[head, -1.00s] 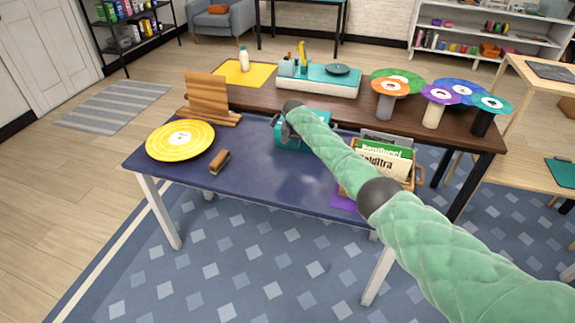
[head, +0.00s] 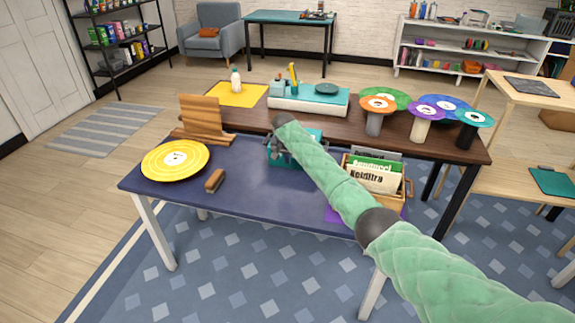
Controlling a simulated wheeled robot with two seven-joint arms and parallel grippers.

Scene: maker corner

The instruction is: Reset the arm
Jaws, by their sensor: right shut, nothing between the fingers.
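A white and teal flat device (head: 309,106) with a dark round disc (head: 327,89) sits at the back of the brown table. A yellow arm-like piece (head: 294,76) stands up, slightly tilted, at its left end. My right arm reaches in from the lower right over the front table. My right gripper (head: 276,150) is small and dark, shut and empty, beside a teal box (head: 312,138) that the arm partly hides. I cannot tell whether they touch. The gripper is well in front of the yellow piece and apart from it. My left gripper is not in view.
A yellow record (head: 175,160) and a brown brush (head: 214,181) lie on the blue front table (head: 255,195). A wooden stand (head: 203,118) is behind them. A crate of record sleeves (head: 375,178) is right of my arm. Several coloured discs on posts (head: 421,112) stand at the back right.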

